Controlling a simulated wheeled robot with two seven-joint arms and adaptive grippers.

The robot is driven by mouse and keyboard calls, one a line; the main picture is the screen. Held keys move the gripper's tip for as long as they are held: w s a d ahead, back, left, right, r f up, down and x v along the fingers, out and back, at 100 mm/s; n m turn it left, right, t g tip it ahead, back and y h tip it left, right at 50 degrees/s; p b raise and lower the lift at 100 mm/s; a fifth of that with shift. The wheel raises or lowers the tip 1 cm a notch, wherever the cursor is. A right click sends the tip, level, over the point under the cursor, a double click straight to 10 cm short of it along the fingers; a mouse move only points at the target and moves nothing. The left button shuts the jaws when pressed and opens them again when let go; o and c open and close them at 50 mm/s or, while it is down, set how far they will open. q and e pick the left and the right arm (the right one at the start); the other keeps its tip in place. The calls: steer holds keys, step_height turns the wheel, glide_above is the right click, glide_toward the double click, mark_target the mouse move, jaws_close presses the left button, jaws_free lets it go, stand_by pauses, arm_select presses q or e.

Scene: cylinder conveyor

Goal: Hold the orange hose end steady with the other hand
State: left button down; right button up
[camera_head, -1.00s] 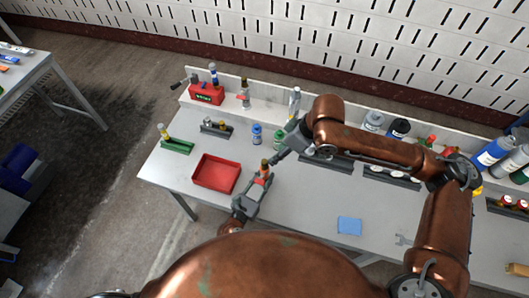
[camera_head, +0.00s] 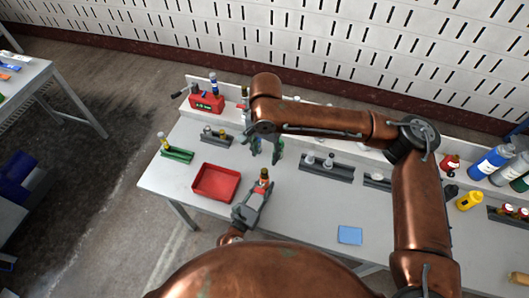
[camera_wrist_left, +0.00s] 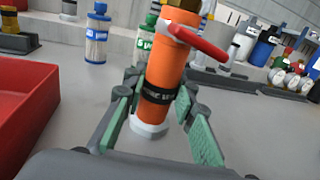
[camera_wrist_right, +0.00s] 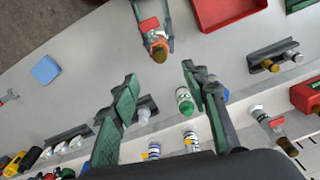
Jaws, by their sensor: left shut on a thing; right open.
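The orange hose end (camera_wrist_left: 163,75) is an upright orange cylinder with a dark band, a red lever and a brass top. My left gripper (camera_wrist_left: 160,100) is shut around its lower part. In the head view, the hose end (camera_head: 264,176) stands in my left gripper (camera_head: 255,195) above the table, near the red tray. The right wrist view shows its brass top (camera_wrist_right: 158,49) from above, at the upper middle. My right gripper (camera_head: 266,154) is open and empty, behind the hose end and apart from it. Its spread fingers (camera_wrist_right: 160,80) also show in the right wrist view.
A red tray (camera_head: 198,195) lies left of my left gripper. A green-capped bottle (camera_wrist_right: 184,101) stands close to my right gripper's fingers. Racks (camera_head: 327,172) and bottles line the table's back. A blue pad (camera_head: 350,235) lies at the front, with bare table around it.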

mark_target(265, 170)
step_height(265, 170, down, 12)
stand_by(0.6)
steer(key=shift+c, duration=0.3)
jaws_close()
stand_by(0.5)
